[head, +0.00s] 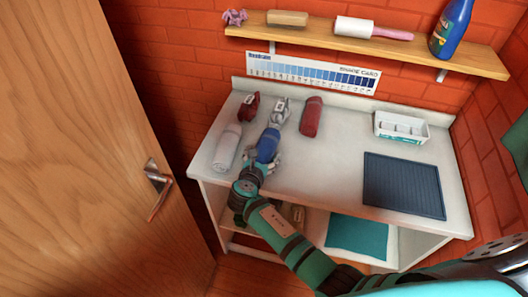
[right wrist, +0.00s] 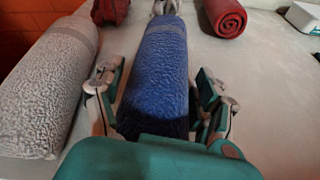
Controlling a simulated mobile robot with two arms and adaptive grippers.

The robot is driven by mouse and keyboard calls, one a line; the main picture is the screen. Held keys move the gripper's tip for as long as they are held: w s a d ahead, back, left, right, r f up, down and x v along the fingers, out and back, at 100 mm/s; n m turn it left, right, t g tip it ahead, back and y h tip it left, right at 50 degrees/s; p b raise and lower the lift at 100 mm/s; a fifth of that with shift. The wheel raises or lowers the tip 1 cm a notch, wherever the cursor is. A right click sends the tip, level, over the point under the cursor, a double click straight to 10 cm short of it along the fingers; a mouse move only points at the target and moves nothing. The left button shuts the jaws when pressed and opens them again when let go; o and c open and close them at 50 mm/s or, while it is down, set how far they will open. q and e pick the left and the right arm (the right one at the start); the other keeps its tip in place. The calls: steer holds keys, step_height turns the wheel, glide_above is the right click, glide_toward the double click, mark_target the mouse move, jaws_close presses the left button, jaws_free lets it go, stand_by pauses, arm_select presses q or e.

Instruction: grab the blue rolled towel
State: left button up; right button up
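The blue rolled towel (head: 268,145) lies on the white table, pointing away from me. It fills the middle of the right wrist view (right wrist: 160,65). My right gripper (right wrist: 158,95) is open, with one finger on each side of the towel's near part. A narrow gap seems to show between each finger and the towel. The towel's near end is hidden by the gripper's teal palm. In the head view my right gripper (head: 262,168) is at the near end of the towel. My left gripper is not in view.
A grey-white rolled towel (head: 228,147) lies close on the left. A red rolled towel (head: 311,116), a dark red item (head: 249,107) and a grey item (head: 281,110) lie farther back. A white caddy (head: 401,128) and dark blue mat (head: 403,185) are on the right. The table's middle is clear.

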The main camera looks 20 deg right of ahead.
steer(key=c, duration=0.7)
